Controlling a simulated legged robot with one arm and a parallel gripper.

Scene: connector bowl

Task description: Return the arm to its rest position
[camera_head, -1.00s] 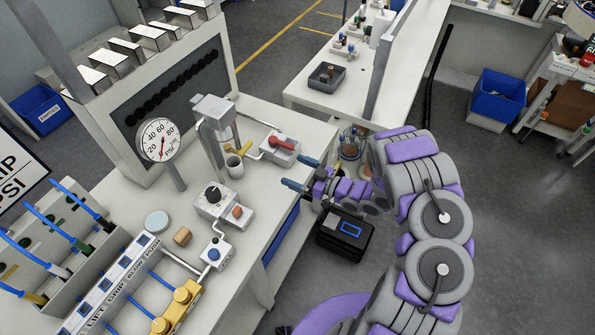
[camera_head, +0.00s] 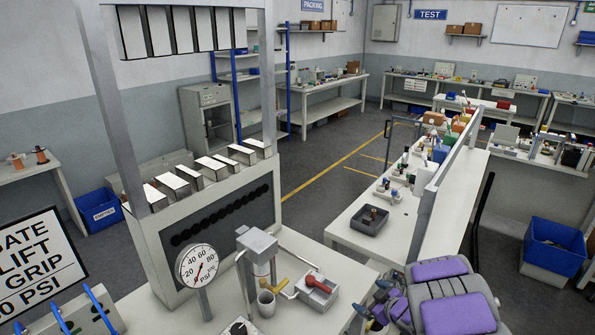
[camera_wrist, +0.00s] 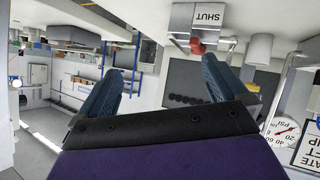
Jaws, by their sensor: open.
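My purple and grey arm (camera_head: 452,298) is folded at the lower right of the head view, beside the near workbench. My gripper (camera_head: 368,297) points left toward the bench, its blue fingers partly visible to the right of the red-handled valve box (camera_head: 316,291). A gap separates the fingers from the box. In the wrist view, which is upside down, my gripper (camera_wrist: 163,72) has its two blue fingers spread wide with nothing between them. The red handle (camera_wrist: 197,46) shows beyond the fingers, near a SHUT label (camera_wrist: 208,18).
The near workbench (camera_head: 290,325) carries a pressure gauge (camera_head: 197,266), a grey press-like fixture (camera_head: 258,250) and a cup (camera_head: 266,303). A second bench (camera_head: 345,232) with a dark tray (camera_head: 370,221) stands behind. A blue bin (camera_head: 556,247) is at right. Open floor lies between benches.

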